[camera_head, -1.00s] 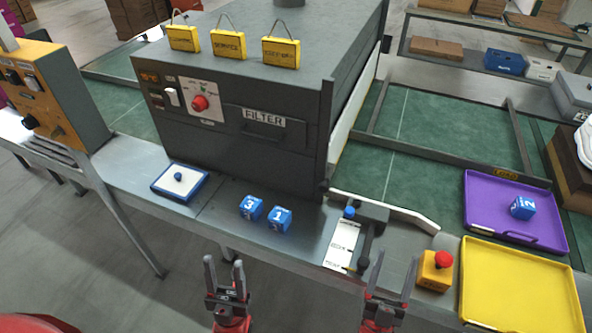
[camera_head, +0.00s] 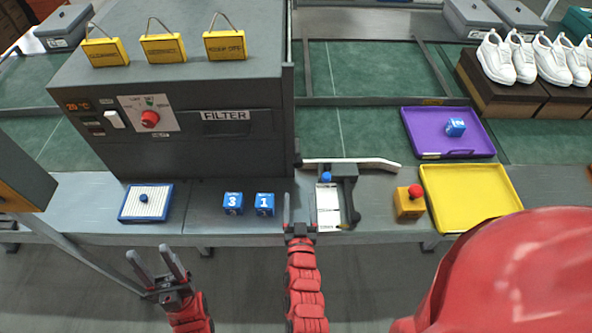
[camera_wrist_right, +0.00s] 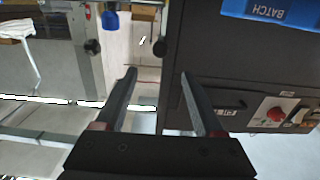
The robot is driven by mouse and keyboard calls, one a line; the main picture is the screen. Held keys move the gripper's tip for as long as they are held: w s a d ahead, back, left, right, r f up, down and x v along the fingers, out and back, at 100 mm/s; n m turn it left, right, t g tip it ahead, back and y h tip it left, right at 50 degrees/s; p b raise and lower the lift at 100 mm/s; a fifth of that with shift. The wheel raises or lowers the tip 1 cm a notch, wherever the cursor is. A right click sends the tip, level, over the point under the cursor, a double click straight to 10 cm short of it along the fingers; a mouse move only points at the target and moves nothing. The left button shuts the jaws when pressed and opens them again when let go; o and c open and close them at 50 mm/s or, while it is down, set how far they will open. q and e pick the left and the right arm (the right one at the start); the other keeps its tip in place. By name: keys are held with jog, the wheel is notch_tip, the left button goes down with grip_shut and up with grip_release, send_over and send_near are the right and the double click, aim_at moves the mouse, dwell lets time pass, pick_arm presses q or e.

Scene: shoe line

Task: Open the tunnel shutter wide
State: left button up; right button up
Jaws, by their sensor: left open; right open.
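The tunnel is a dark grey box (camera_head: 190,150) with a red dial and a FILTER panel on its front. Which part moves the shutter is not clear. My right gripper (camera_head: 300,214) is open and empty, just left of the plate at the bench's front edge. My left gripper (camera_head: 150,255) is open and empty in front of the bench.
Two blue cubes (camera_head: 248,204) and a blue-framed pad (camera_head: 146,202) lie on the bench. A red-topped yellow button box (camera_head: 410,201), a yellow tray (camera_head: 470,197) and a purple tray (camera_head: 448,144) are at right.

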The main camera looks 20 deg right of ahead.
aim_at(298, 165)
jog(key=b+x, duration=0.3)
jog(key=x, duration=0.7)
jog(key=shift+w+f, duration=0.15)
jog(key=shift+w, duration=0.2)
jog(key=shift+w+d, duration=0.2)
jog(key=shift+w, duration=0.3)
grip_shut()
dwell(0.3)
